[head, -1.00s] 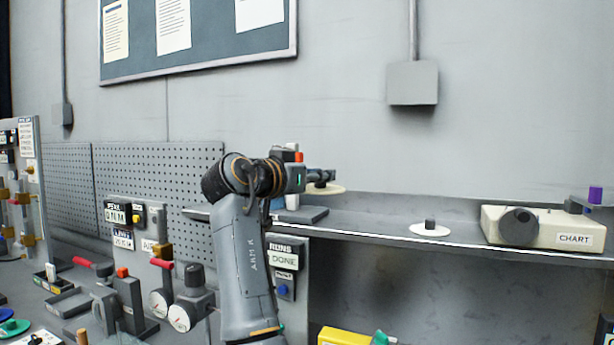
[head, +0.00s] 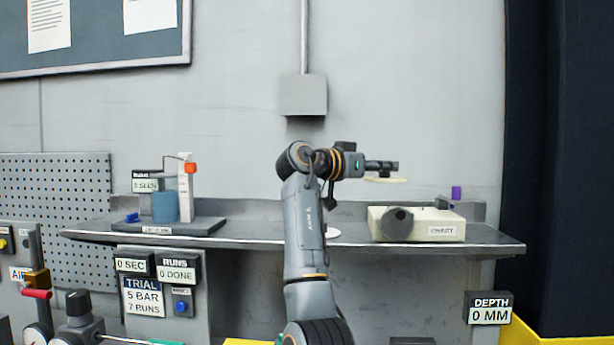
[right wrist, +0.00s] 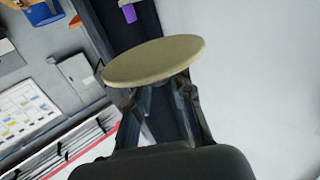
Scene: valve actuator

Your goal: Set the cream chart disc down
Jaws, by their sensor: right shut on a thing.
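My right gripper (head: 388,167) is shut on the cream chart disc (head: 386,180) and holds it in the air, roughly flat, at the height of the chart recorder's top or above it. In the right wrist view the disc (right wrist: 155,60) shows large at the fingers (right wrist: 158,95), which grip a part under its face. My left gripper is not in view.
A white disc (head: 333,232) lies on the shelf (head: 260,232), partly hidden by my arm. A purple piece (head: 456,192) stands behind the recorder. A stand with a blue cylinder (head: 165,207) is at the shelf's left. Some shelf right of it is bare.

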